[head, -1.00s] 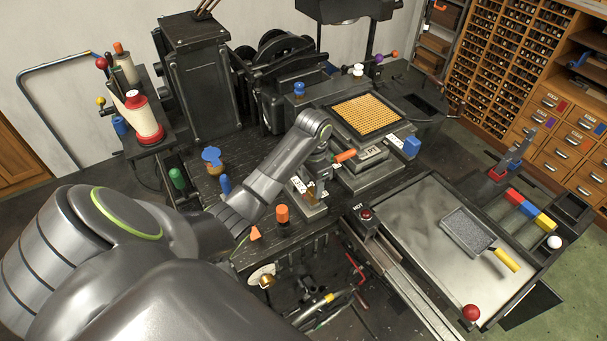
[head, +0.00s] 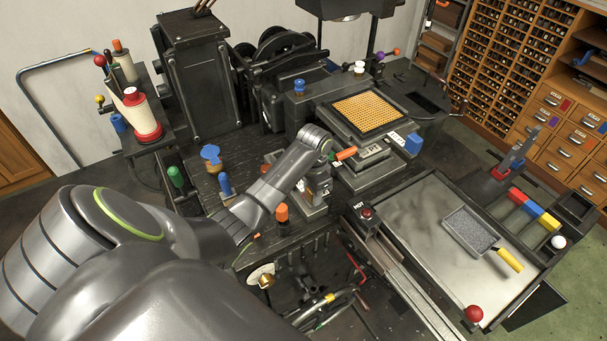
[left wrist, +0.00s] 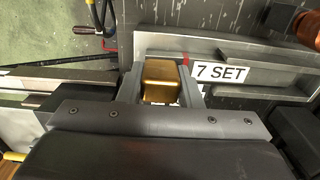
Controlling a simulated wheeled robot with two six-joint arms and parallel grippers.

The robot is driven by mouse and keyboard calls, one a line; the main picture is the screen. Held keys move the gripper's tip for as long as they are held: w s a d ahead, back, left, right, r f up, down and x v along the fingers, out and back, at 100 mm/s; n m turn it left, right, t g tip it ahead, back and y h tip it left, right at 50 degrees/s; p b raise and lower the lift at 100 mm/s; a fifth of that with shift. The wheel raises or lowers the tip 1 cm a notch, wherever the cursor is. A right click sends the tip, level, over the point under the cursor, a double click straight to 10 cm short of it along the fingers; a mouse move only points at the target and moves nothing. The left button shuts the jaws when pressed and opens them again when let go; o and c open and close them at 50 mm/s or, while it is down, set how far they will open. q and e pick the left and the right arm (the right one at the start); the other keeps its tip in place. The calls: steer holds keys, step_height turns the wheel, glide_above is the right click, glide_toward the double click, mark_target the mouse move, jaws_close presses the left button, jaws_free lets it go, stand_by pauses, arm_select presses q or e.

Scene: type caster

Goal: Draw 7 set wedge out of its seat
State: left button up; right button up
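The 7 set wedge, a brass-coloured block (left wrist: 161,78), stands in its grey seat (left wrist: 220,45) beside a white "7 SET" label (left wrist: 221,73) in the left wrist view. My left gripper (left wrist: 161,92) has one finger on each side of it. The block fills the space between the fingers, with no clear gap on either side. In the head view my left gripper (head: 316,190) points down at the block beside the casting machine and largely hides the wedge. How deep the wedge sits in the seat cannot be seen. My right gripper is not in view.
An orange knob (head: 282,212) and a blue knob (head: 224,184) stand close to the left gripper. An orange-handled part (head: 346,154) and the grid-topped matrix case (head: 367,113) are just behind. A bench plate (head: 430,235) with a red ball (head: 473,313) lies to the right.

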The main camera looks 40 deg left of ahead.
arm_select(q)
steer(key=c, duration=0.4)
steer(key=shift+s+d+r+p, duration=0.1)
steer(key=shift+s+d+p, duration=0.1)
steer(key=shift+d+p, duration=0.25)
steer(key=shift+s+d+p, duration=0.15)
steer(key=shift+d+p, duration=0.05)
steer(key=shift+d, duration=0.3)
steer(key=shift+s+d, duration=0.25)
steer(key=shift+d, duration=0.35)
steer(key=shift+s+d, duration=0.25)
steer(key=shift+d, duration=0.3)
steer(key=o, duration=1.2)
steer(key=shift+c, duration=0.2)
